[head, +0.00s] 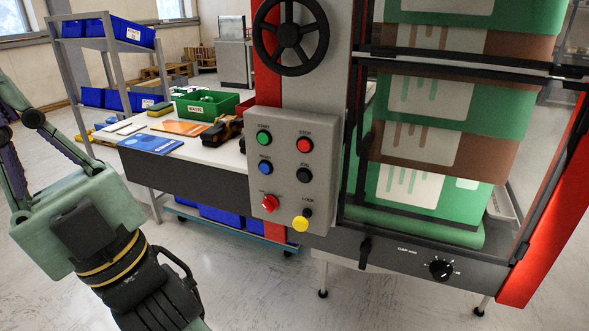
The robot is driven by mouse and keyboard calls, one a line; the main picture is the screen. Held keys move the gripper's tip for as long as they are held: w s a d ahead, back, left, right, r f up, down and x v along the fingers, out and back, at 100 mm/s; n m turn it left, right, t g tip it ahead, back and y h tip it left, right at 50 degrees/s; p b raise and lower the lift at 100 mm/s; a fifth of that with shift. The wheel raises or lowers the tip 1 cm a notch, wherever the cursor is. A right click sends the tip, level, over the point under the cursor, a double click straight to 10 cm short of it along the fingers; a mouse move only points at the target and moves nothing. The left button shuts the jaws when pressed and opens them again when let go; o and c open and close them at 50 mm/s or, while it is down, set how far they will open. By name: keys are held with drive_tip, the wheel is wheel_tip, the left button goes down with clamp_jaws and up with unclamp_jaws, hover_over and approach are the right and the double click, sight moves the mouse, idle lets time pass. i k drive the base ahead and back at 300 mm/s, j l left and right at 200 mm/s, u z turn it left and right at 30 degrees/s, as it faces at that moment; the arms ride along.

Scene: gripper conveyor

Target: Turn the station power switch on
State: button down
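A grey control panel (290,170) on the machine's front carries several controls. In its bottom row are a red rotary knob (269,203) at left and a small black control (306,212) at right with a yellow piece (300,224) at it. Their labels are too small to read, so I cannot tell which is the power switch. Above are a green START button (264,137), a red STOP button (304,145), a blue button (265,167) and a black one (305,175). My gripper (165,300) is at lower left, apart from the panel; its fingertips are not clearly visible.
A black handwheel (290,38) is above the panel. A black dial (441,269) and handle (365,251) are below. A table (190,157) with a green WASTE bin (207,103) stands behind left.

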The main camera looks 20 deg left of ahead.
sight(270, 204)
drive_tip(key=k+j, duration=0.2)
drive_tip(key=j, duration=0.15)
drive_tip(key=k+j, duration=0.2)
drive_tip(key=j, duration=0.2)
drive_tip(key=k+j, duration=0.2)
drive_tip(key=j, duration=0.15)
drive_tip(key=k+j, duration=0.2)
drive_tip(key=j, duration=0.2)
